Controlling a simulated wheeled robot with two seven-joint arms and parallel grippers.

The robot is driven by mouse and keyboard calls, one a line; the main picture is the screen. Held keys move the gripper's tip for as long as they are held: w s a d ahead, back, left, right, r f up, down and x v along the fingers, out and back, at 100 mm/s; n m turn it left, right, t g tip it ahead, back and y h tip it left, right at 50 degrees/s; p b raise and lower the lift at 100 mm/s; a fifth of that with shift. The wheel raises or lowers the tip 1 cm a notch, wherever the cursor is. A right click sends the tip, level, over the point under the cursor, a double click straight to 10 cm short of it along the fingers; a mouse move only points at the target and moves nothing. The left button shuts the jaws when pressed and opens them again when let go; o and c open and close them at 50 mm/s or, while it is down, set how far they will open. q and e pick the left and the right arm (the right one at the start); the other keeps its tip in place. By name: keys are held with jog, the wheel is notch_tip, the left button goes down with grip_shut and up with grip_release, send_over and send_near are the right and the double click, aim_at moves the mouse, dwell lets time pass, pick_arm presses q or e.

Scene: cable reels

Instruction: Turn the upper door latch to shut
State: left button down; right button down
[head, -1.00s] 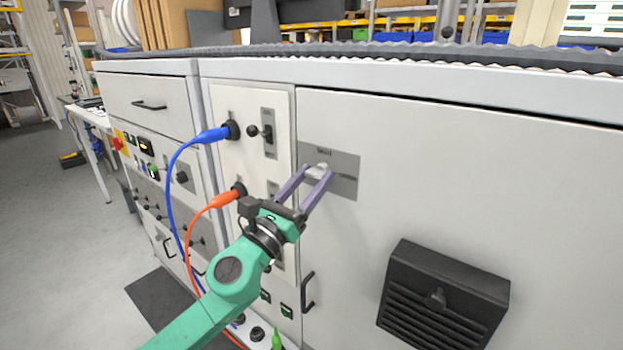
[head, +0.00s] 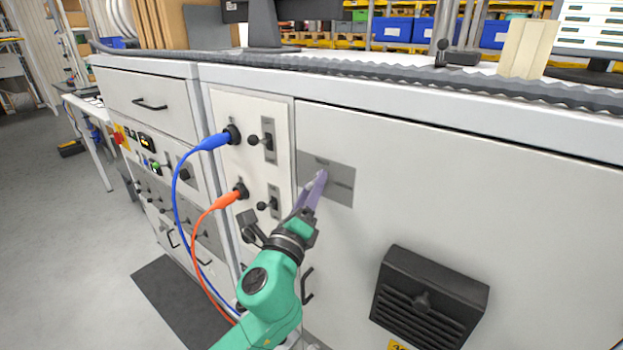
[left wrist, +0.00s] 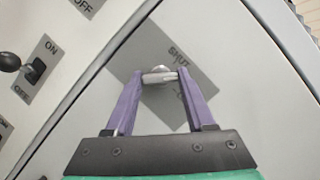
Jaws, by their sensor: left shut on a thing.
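The upper door latch (left wrist: 160,75) is a small pale metal handle on a grey plate (head: 341,187) at the top left of the white cabinet door (head: 450,200). My left gripper (head: 320,178) is shut on the handle, with one purple finger on each side. In the left wrist view my left gripper (left wrist: 161,78) spans the handle. There the plate (left wrist: 190,72) looks turned aslant to the fingers, and the word SHUT shows beside the handle. In the head view the fingers hide much of the latch. My right gripper is out of view.
Left of the door, a panel holds toggle switches (head: 268,140) and plugs with a blue cable (head: 213,142) and an orange cable (head: 222,202). A black vent box (head: 428,300) juts from the door at lower right. A ribbed strip (head: 400,75) runs along the top edge.

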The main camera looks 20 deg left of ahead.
pick_arm(q)
jog(key=shift+r+n+g+y+p, duration=0.1)
jog(key=shift+n+g+y+p, duration=0.3)
jog(key=shift+n+p, duration=0.9)
jog(key=shift+r+n+g+y+p, duration=0.15)
jog(key=shift+n+g+p, duration=0.6)
jog(key=shift+n, duration=0.9)
jog(key=shift+n+g+y+p, duration=0.25)
jog(key=shift+n+y+p, duration=0.1)
jog(key=shift+n+p, duration=1.05)
jog(key=shift+c, duration=1.3)
grip_release()
jog(key=shift+f, duration=0.1)
jog(key=s, duration=1.4)
jog(key=shift+s+d, duration=0.15)
jog(key=shift+s, duration=0.15)
